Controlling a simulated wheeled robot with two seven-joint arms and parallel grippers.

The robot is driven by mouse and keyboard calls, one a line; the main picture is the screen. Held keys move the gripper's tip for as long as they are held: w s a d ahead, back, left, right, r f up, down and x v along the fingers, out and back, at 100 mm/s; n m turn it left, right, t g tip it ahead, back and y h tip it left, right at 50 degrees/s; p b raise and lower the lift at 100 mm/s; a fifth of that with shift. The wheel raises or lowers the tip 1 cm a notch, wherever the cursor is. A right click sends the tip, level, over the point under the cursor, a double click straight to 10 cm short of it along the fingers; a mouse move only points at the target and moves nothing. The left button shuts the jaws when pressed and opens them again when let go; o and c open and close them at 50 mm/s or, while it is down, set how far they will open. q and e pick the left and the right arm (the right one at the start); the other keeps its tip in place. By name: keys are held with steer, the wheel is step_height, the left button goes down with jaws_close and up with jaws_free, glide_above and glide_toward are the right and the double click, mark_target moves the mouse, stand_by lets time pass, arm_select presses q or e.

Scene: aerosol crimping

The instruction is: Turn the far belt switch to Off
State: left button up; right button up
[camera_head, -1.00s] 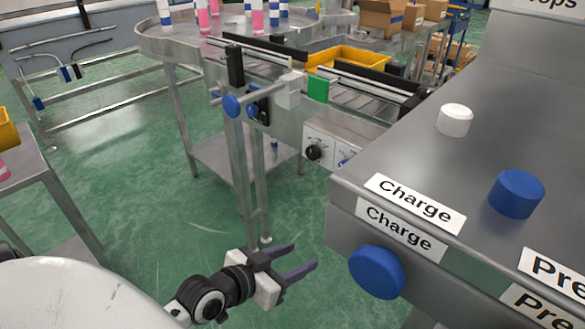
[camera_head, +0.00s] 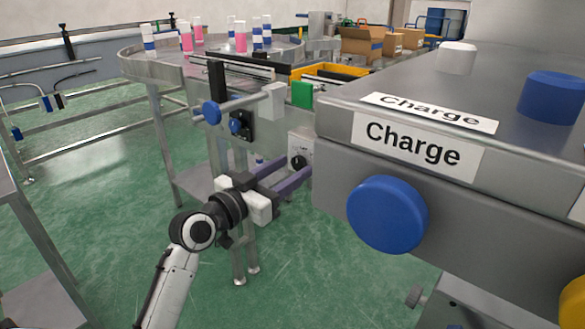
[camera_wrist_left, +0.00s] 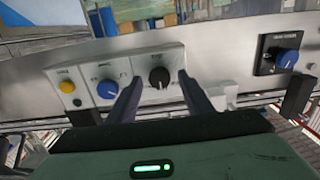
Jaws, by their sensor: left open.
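My left gripper (camera_head: 288,172) is open, its dark purple fingers pointing at the machine side. In the left wrist view its fingers (camera_wrist_left: 158,84) stand on either side of a black rotary knob (camera_wrist_left: 159,77) on a pale panel. I cannot tell whether they touch it. That black knob also shows in the head view (camera_head: 297,162), just beyond the fingers. A blue knob (camera_wrist_left: 107,89) sits beside it on the panel. Another blue knob (camera_wrist_left: 287,57) is on a separate black plate. The labels are too small to tell which is the far belt switch. My right gripper is out of view.
A grey cabinet with a large blue button (camera_head: 387,214) labelled Charge fills the right near side. A bracket with a blue round end (camera_head: 211,112) sticks out above my gripper. A round table (camera_head: 140,66) carries several bottles.

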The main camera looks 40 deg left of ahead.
arm_select(q)
steer(key=shift+w+d, duration=0.1)
steer(key=shift+w, duration=0.6)
steer(key=c, duration=1.1)
steer(key=shift+o, duration=0.2)
